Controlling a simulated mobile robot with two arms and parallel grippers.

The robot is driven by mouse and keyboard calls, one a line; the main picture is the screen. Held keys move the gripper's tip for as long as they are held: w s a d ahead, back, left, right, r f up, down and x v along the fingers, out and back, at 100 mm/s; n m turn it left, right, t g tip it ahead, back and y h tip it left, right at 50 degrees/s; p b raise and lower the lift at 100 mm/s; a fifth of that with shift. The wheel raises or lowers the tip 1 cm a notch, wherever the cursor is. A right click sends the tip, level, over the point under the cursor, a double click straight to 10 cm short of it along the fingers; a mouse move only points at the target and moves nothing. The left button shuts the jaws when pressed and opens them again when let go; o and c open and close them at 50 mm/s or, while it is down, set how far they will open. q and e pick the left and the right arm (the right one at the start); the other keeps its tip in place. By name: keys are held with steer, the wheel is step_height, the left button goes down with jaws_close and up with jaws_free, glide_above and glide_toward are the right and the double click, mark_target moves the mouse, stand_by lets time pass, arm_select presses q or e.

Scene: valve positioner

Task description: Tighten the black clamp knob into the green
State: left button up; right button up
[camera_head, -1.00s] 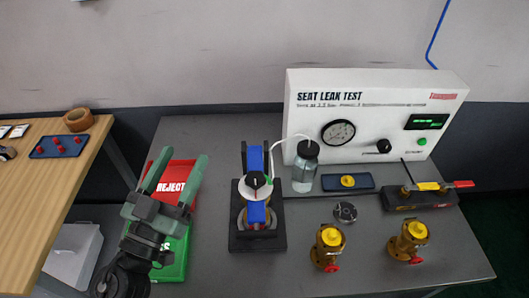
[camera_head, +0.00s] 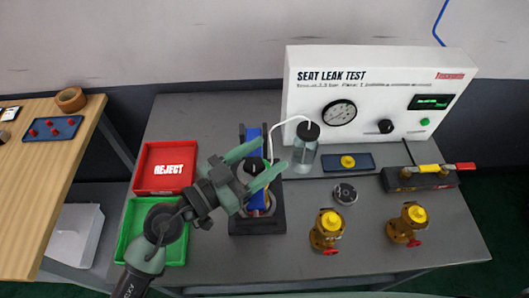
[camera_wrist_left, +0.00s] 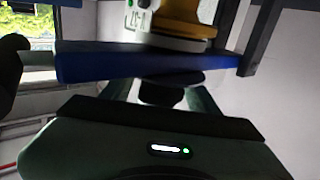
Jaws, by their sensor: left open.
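The clamp fixture has a black base (camera_head: 258,228), a black upright frame and a blue clamp bar (camera_head: 252,133). The black clamp knob (camera_head: 254,165) is on top of the clamp, partly hidden by my gripper. My left gripper (camera_head: 271,155) is open, its green fingers reaching over the fixture from the left, one on each side of the knob. In the left wrist view the dark knob (camera_wrist_left: 160,93) shows between the spread fingers, below the blue bar (camera_wrist_left: 150,65). I cannot tell whether the fingers touch it. The green mark on the clamp is hidden. My right gripper is out of view.
A jar (camera_head: 305,150) with a white tube stands close to the right of the fingertips. The test panel (camera_head: 360,85) is behind. Brass valves (camera_head: 327,232) (camera_head: 408,225) stand to the right. A red reject tray (camera_head: 150,182) and green tray (camera_head: 130,222) are left.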

arm_select(q)
steer(key=shift+w+d, duration=0.1)
steer(key=shift+d, duration=0.05)
jaws_close()
